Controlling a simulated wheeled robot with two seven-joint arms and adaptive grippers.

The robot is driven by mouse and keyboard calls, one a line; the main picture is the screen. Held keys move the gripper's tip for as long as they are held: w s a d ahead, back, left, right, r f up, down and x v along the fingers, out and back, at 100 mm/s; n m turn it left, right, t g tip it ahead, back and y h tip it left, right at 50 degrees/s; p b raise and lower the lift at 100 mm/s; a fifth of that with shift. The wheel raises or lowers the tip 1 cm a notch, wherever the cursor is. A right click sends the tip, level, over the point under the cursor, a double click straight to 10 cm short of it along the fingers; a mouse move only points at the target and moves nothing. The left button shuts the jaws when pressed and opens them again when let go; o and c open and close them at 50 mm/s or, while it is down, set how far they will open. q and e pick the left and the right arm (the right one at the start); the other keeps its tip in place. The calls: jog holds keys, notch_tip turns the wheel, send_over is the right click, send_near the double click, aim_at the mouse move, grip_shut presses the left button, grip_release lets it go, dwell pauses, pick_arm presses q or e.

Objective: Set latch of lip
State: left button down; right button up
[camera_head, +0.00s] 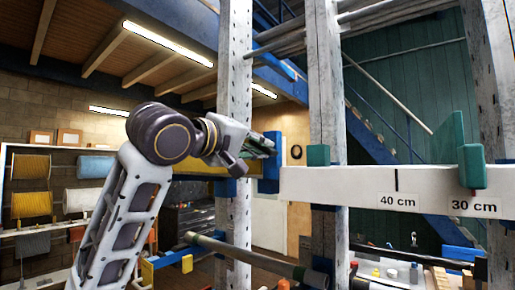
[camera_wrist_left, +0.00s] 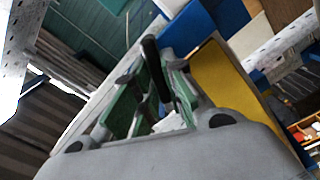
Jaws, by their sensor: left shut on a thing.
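A long white beam (camera_head: 350,185) marked "40 cm" and "30 cm" runs across the right half of the head view. A teal block with a thin upright plate (camera_head: 472,165) sits on it near the 30 cm mark. A smaller teal block (camera_head: 318,155) stands near its left end, beside a blue bracket (camera_head: 269,172). My left gripper (camera_head: 262,146) is at the blue bracket, by the beam's left end. In the left wrist view its jaws (camera_wrist_left: 152,95) are shut around a dark bar (camera_wrist_left: 154,65). I cannot tell whether this bar is the latch.
Tall white perforated posts (camera_head: 235,80) stand behind and beside the gripper. A yellow beam (camera_head: 212,165) passes behind my left arm and shows in the wrist view (camera_wrist_left: 225,80). Grey round bars (camera_head: 255,255) cross below. Shelves with rolls (camera_head: 32,203) stand at the left.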

pick_arm(q)
jog(key=n, duration=0.5)
jog(key=shift+f+n, duration=0.25)
jog(key=shift+n, duration=0.15)
jog(key=shift+w, duration=0.1)
jog(key=c, duration=1.5)
grip_release()
jog(key=shift+a+r, duration=0.1)
jog(key=v, duration=1.2)
